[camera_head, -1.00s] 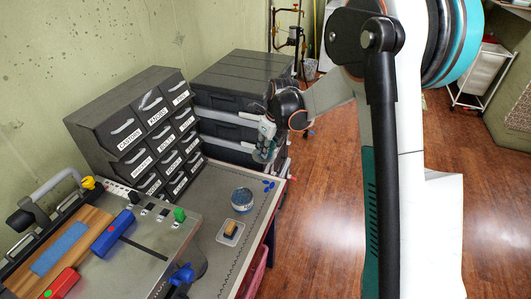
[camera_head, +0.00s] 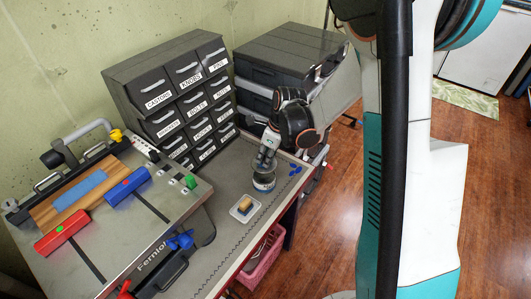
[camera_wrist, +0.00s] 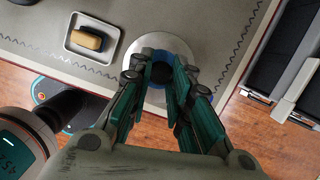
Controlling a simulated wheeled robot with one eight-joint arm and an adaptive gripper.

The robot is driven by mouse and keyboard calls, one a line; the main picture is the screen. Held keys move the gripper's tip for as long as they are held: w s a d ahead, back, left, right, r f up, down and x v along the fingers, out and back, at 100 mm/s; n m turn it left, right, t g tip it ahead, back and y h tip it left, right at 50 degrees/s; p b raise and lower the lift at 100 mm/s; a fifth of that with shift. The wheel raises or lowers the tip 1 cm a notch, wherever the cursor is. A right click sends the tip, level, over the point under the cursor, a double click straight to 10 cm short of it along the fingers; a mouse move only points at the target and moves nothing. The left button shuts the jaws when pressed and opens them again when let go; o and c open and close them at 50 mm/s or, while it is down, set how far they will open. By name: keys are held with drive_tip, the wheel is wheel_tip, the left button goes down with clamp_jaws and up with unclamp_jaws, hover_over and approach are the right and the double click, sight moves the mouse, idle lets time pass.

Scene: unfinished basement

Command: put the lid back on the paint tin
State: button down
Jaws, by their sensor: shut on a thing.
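The paint tin (camera_head: 263,184), short and round with a blue band, stands on the grey bench top near its front edge. My gripper (camera_head: 266,164) points down right over it. In the wrist view, my gripper (camera_wrist: 160,76) has its fingers shut around the dark middle of a pale round lid (camera_wrist: 178,45). The lid sits over the tin's top, seemingly a little off centre in the wrist view. I cannot tell whether it is seated, as the fingers hide part of the rim.
A small white tray (camera_head: 236,212) with a tan sponge-like block (camera_head: 244,204) is beside the tin. Blue bits (camera_head: 295,170) lie to its right. Labelled drawers (camera_head: 180,95) stand behind. A workstation (camera_head: 120,220) with red and blue blocks is at left.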

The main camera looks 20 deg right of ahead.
drive_tip(key=shift+f+b, duration=1.75)
drive_tip(key=shift+f, duration=0.9)
drive_tip(key=shift+f+b, duration=0.15)
drive_tip(key=shift+b, duration=0.5)
idle(0.4)
idle(0.3)
drive_tip(key=c, duration=0.9)
unclamp_jaws()
drive_tip(key=shift+r+p, duration=2.3)
drive_tip(key=shift+r, duration=1.25)
